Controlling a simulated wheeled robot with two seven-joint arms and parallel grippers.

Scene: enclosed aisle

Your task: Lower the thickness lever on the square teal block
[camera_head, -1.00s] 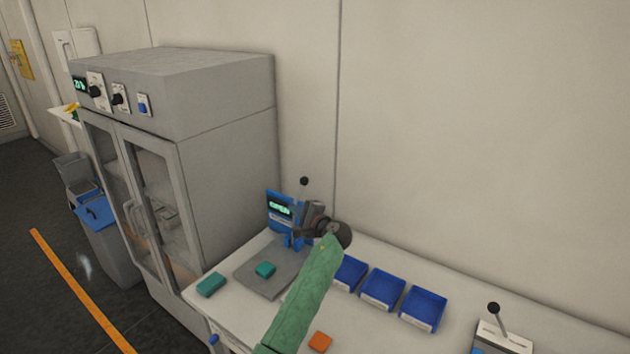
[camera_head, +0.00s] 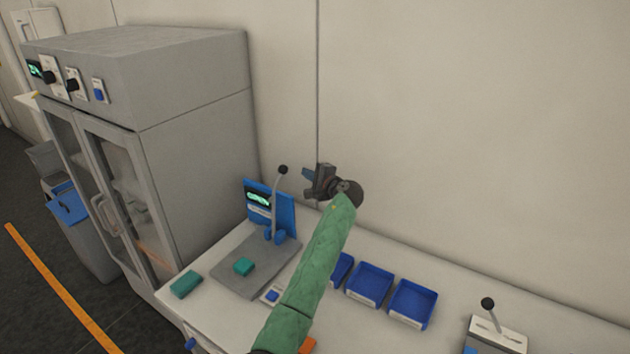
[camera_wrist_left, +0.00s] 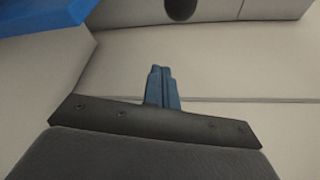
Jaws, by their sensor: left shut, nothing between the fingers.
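The square teal block (camera_head: 244,267) lies on the grey plate (camera_head: 238,284) of the thickness gauge. The gauge's blue back panel (camera_head: 285,205) carries a lit green display (camera_head: 258,196), too small to read. Its lever (camera_head: 275,205) stands up with a black knob (camera_head: 283,170) at the top. My left gripper (camera_head: 309,180) is shut and empty, to the right of the knob and apart from it, near the wall. In the left wrist view its blue fingers (camera_wrist_left: 161,88) are together. My right gripper is not in view.
A longer teal block (camera_head: 186,284) lies left of the plate. Blue bins (camera_head: 370,284) stand right of my green sleeve, and an orange piece (camera_head: 308,345) is partly hidden by it. Another lever device (camera_head: 496,335) stands at the right. A grey cabinet (camera_head: 195,150) stands left of the table.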

